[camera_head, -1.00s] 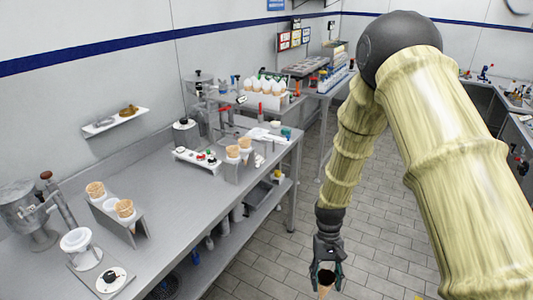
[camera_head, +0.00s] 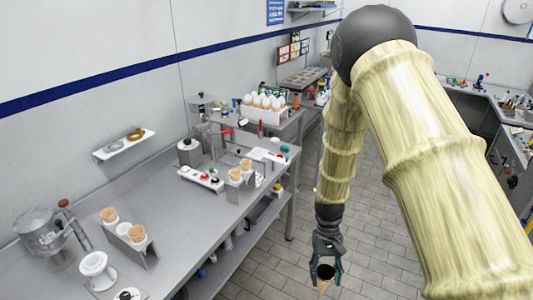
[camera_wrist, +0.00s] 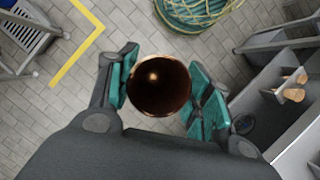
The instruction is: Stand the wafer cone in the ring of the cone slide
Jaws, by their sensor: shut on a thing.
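My gripper (camera_head: 326,272) is shut on the wafer cone (camera_head: 325,285), which hangs point down over the tiled floor, to the right of the long steel table. In the wrist view, the round open mouth of the cone (camera_wrist: 160,84) sits between the teal finger pads, with a dark brown inside. A white ring-like holder (camera_head: 94,264) stands on a plate with a black knob at the near left of the table; it looks like the cone slide. It shows no cone in it. The gripper is well to its right, apart from it.
The steel table (camera_head: 180,225) carries a metal stand with two cones (camera_head: 137,233), another cone stand (camera_head: 240,172), a white switch strip (camera_head: 200,178) and a grey machine (camera_head: 40,232). A wall shelf (camera_head: 124,146) is above. Open floor (camera_head: 375,255) lies around the gripper.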

